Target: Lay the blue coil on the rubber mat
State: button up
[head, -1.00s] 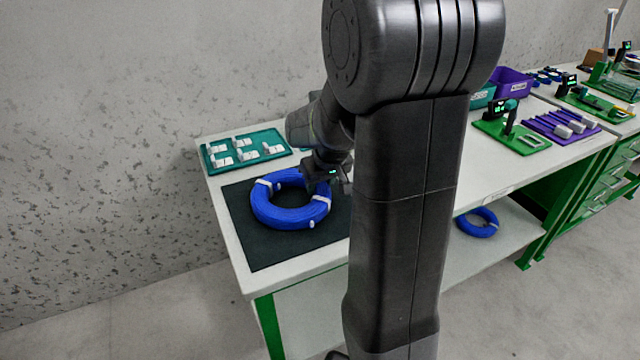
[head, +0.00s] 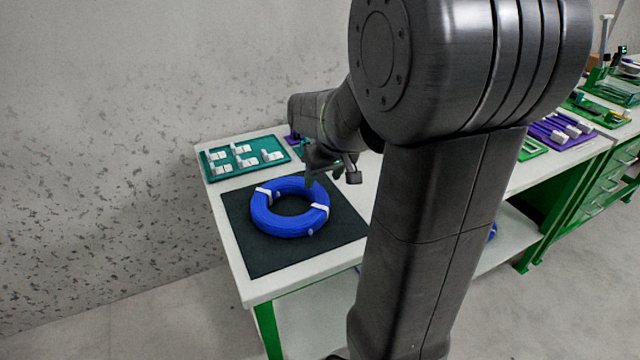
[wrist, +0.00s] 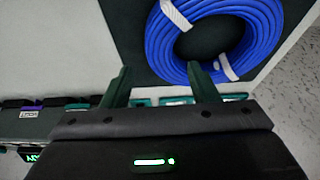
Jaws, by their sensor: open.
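The blue coil (head: 290,207), bound with white ties, lies flat on the black rubber mat (head: 250,258), with mat showing all around it in the head view. In the wrist view the coil (wrist: 228,62) is at the top right, with its white ties and the dark mat (wrist: 125,25) around it. My gripper (head: 330,182) is just behind and above the coil's far right side, with its lower part near the coil's edge. In the wrist view its two green fingers (wrist: 162,85) are apart with nothing between them. The right finger overlaps the coil's edge in the picture; I cannot tell whether they touch.
A teal tray (head: 225,172) with several white parts sits behind the mat at the left. A purple rack (head: 560,132) stands farther right on the benches. My arm hides much of the bench's middle. A wall runs along the left.

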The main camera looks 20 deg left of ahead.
jog(key=v, duration=0.5)
jog(key=shift+r+p, duration=0.1)
jog(key=shift+p, duration=0.2)
jog(key=shift+c, duration=0.4)
dwell(0.4)
